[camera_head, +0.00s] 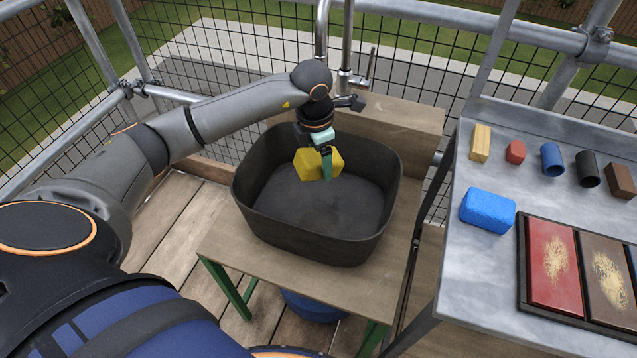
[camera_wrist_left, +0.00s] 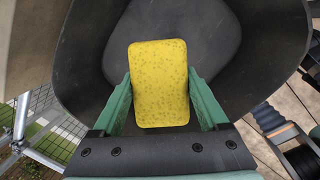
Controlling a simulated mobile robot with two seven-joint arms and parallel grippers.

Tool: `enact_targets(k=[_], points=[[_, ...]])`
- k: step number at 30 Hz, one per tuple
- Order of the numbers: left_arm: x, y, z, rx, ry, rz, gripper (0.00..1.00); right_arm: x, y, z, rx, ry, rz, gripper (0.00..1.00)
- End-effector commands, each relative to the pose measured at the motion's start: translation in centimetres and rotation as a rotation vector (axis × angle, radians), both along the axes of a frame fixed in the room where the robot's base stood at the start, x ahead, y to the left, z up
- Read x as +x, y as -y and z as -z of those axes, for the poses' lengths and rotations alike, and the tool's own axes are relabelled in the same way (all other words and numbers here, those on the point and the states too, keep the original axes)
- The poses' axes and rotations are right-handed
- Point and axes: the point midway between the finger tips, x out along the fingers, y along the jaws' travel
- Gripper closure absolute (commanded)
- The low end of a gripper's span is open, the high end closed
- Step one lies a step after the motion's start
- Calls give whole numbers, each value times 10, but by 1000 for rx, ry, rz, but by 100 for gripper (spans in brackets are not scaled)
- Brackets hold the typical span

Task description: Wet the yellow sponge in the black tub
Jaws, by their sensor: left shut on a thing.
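The black tub (camera_head: 315,232) stands on a wooden table in the head view, and its dark inside wall (camera_wrist_left: 262,75) fills much of the left wrist view. My left gripper (camera_head: 326,168) reaches down into the tub's opening, near its back part. It is shut on the yellow sponge (camera_head: 306,163), which sits between the two green fingers in the left wrist view (camera_wrist_left: 158,82). The sponge is below the rim level and appears apart from the floor. I cannot tell whether there is water in the tub. My right gripper is not in view.
A metal tap (camera_head: 346,60) rises behind the tub. The wooden table (camera_head: 225,243) has a narrow free strip around the tub. At right, a grey bench (camera_head: 470,285) holds a blue sponge (camera_head: 487,210), several small coloured blocks and cylinders, and a tray of tiles (camera_head: 553,265). Mesh railings surround the place.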

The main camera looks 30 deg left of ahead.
Motion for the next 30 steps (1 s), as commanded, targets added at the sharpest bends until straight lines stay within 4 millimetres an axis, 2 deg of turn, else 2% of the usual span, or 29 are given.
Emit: enact_targets(k=[1,16,30], points=[[0,0,-8,1,1,0,68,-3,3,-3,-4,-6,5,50],[0,0,-47,1,1,1,68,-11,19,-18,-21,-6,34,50],[0,0,-51,0,0,0,68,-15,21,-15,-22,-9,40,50]])
